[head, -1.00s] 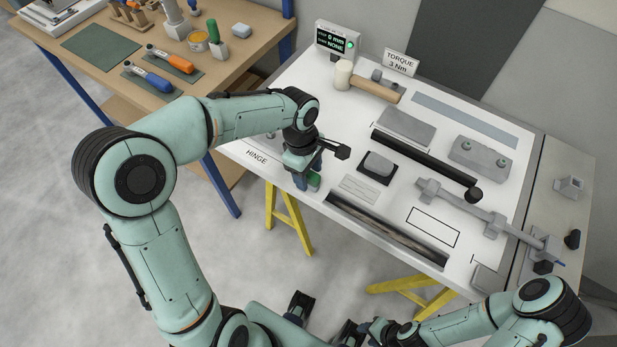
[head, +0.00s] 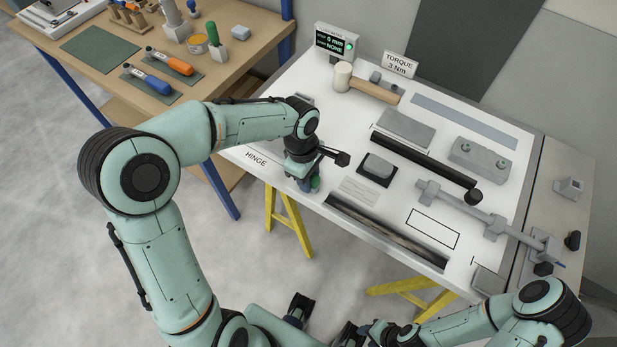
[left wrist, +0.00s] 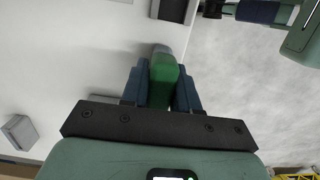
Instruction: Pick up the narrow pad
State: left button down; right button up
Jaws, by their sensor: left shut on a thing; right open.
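The narrow pad appears as a slim green block with a grey end (left wrist: 163,75) in the left wrist view. It sits between the two dark blue fingers of my left gripper (left wrist: 161,88), which is shut on it. In the head view my left gripper (head: 308,184) is at the near left edge of the white panel, by the HINGE label, and only a little of the green pad (head: 316,182) shows. I cannot tell whether the pad touches the panel. My right gripper (head: 350,332) is open and empty at the bottom, away from the panel.
The white panel table (head: 285,110) carries a mallet (head: 372,87), a dark bar (head: 424,160), a grey block on a dark base (head: 378,166) and a long clamp-like tool (head: 470,214). A wooden bench (head: 110,85) with tools stands at the back left. Floor in front is clear.

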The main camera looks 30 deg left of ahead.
pick_arm(q)
notch_tip(320, 180, up, 20)
jog(key=p, duration=0.3)
jog(key=shift+f, duration=0.15)
pick_arm(e)
jog(key=r, duration=0.1)
jog(key=w+r, duration=0.1)
jog(key=r, duration=0.1)
jog(key=shift+w+r, duration=0.2)
jog(key=shift+w, duration=0.15)
pick_arm(q)
jog(key=c, duration=1.4)
grip_release()
jog(key=c, duration=0.4)
